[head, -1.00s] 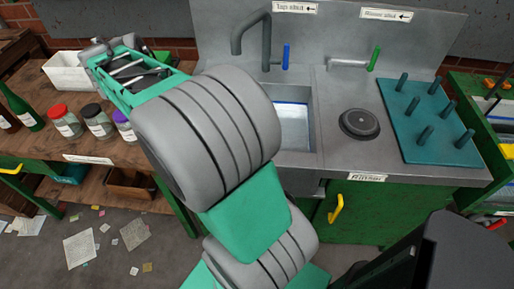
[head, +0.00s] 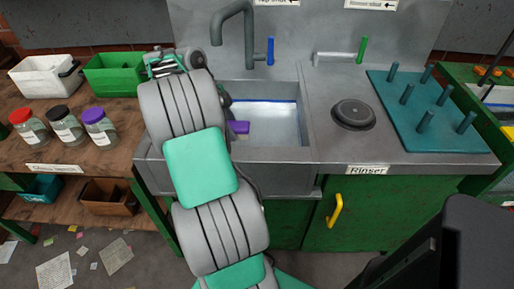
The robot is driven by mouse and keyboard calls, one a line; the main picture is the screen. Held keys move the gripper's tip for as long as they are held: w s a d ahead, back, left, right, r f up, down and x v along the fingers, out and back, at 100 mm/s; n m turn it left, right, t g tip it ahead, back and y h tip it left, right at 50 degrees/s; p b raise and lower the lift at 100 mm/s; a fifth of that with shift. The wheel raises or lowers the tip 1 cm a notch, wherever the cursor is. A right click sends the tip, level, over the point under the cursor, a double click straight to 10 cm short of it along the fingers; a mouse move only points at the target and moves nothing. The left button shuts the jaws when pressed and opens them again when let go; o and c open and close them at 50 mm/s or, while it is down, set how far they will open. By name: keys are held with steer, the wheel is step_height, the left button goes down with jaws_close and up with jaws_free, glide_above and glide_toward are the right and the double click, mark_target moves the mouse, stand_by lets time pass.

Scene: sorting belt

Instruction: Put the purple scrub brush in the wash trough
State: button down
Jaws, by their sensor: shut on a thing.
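The wash trough (head: 272,121) is a grey metal sink basin with a blue line along its inner back wall, at the centre of the head view. A small part of the purple scrub brush (head: 239,127) shows at the left side of the basin, just right of my arm. My gripper (head: 228,104) is mostly hidden behind my arm; only a dark edge of it shows. It is shut on the purple scrub brush, over the left part of the trough. Whether the brush touches the trough floor, I cannot tell.
A grey faucet (head: 250,25) with a blue lever stands behind the trough. A round black disc (head: 353,113) and a teal peg board (head: 425,110) are to the right. Jars, a white bin (head: 45,78) and a green bin (head: 113,75) stand on the left bench.

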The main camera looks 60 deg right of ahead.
steer(key=s+d+f, duration=0.4)
steer(key=s+d+f+b, duration=0.1)
steer(key=s+d+f, duration=0.3)
steer(key=shift+d+f, duration=0.3)
steer(key=shift+d, duration=0.05)
step_height(320, 180, down, 3)
steer(key=shift+s+d+r+b, duration=0.1)
steer(key=shift+s+d+b, duration=0.05)
steer(key=shift+b, duration=0.3)
steer(key=shift+f, duration=0.45)
steer(key=c, duration=0.7)
jaws_free()
steer(key=p+v, duration=0.2)
steer(key=v, duration=1)
steer(key=shift+r+p, duration=0.1)
steer(key=shift+p, duration=0.2)
steer(key=shift+r, duration=0.1)
